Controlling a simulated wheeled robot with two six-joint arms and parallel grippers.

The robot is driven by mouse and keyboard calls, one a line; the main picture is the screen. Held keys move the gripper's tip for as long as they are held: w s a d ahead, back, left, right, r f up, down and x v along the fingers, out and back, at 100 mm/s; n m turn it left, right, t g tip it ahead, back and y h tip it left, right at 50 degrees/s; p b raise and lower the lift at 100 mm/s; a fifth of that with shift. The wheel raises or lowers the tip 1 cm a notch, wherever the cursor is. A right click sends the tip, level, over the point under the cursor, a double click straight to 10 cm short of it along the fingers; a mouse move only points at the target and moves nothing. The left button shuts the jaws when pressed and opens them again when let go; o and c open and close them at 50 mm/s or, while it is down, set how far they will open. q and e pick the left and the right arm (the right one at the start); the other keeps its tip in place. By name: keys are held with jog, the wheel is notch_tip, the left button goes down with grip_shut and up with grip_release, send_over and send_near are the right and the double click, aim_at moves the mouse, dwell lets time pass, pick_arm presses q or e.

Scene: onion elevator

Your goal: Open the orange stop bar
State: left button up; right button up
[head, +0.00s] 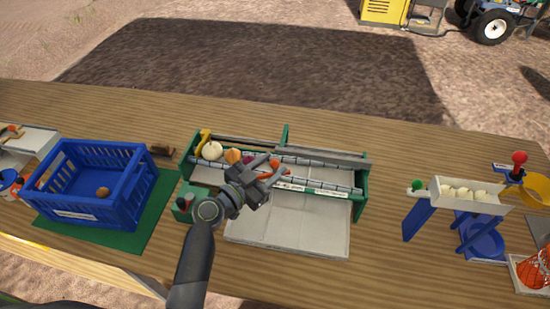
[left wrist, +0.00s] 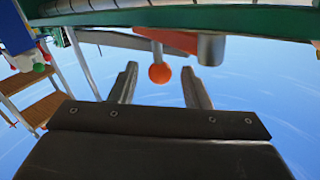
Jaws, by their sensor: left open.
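The orange stop bar shows in the left wrist view as an orange-red piece (left wrist: 178,40) under a green frame, with a round orange knob (left wrist: 159,73). In the head view the orange knob (head: 275,164) shows by the roller conveyor (head: 325,189) in its green frame. My left gripper (head: 266,172) is over the conveyor's front. In the left wrist view its two fingers (left wrist: 158,88) are open, one on each side of the knob, with visible gaps. Part of the bar is hidden behind the gripper in the head view. My right gripper is not in view.
Several onions (head: 213,150) sit at the conveyor's left end. A grey tray (head: 290,235) lies in front. A blue crate (head: 128,200) on a green mat is to the left. A white chute (head: 500,200) with white onions stands right. The wooden table's front right is partly clear.

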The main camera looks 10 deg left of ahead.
pick_arm(q)
jog(key=shift+x, duration=0.95)
grip_shut()
